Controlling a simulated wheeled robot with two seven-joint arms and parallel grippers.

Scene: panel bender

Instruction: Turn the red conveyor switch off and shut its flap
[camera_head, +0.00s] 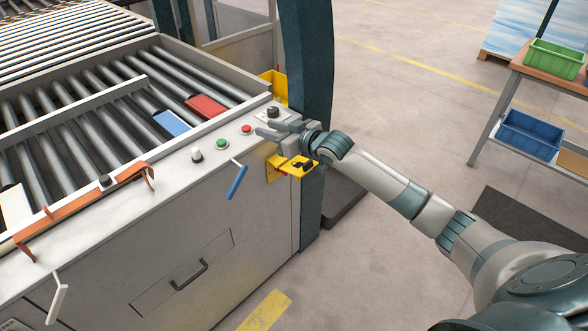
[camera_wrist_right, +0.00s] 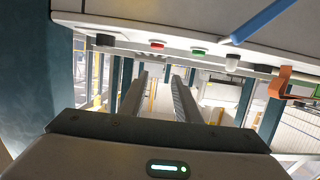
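A yellow bracket-like fitting (camera_head: 276,166) with dark parts on it is fixed to the front of the conveyor cabinet, just below my right gripper. My right gripper (camera_head: 264,129) is open and empty, over the panel edge beside the red button and a black knob (camera_head: 272,112). Its fingers stand apart in the wrist view (camera_wrist_right: 158,98). My left gripper is out of view.
A green button (camera_head: 221,143) and a white one (camera_head: 196,155) line the panel. A blue handle (camera_head: 237,182) sticks out in front. A dark post (camera_head: 306,60) stands close behind my right gripper. Red (camera_head: 206,106) and blue (camera_head: 172,122) pieces lie on the rollers.

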